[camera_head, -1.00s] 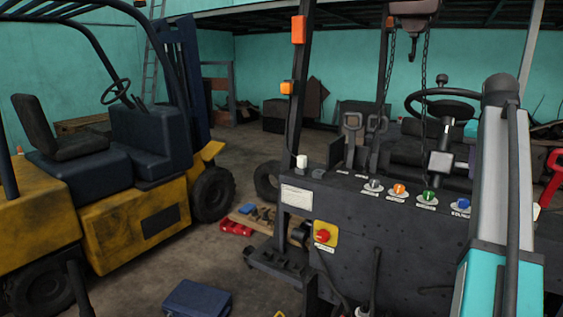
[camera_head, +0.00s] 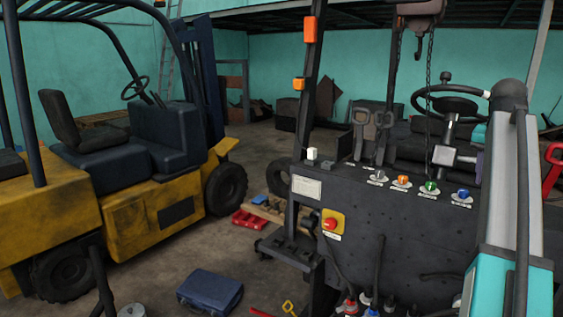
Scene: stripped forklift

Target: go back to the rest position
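My arm (camera_head: 520,185) stands at the right edge of the head view, a white link with a dark cable above a teal lower part. A dark joint (camera_head: 508,95) tops it. I cannot make out my gripper's fingers in this view. A grey block (camera_head: 443,155) with teal and purplish parts beside it shows left of the arm, near the steering wheel; I cannot tell whether it belongs to my wrist or to the forklift. The stripped forklift's dark panel (camera_head: 390,235) carries grey, orange, green and blue knobs and a red button (camera_head: 330,224) on a yellow plate.
A yellow forklift (camera_head: 150,215) stands at left. A blue case (camera_head: 210,291), a red tray (camera_head: 250,220) and a wooden pallet (camera_head: 268,208) lie on the floor. A hook on chains (camera_head: 420,45) hangs above the stripped forklift.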

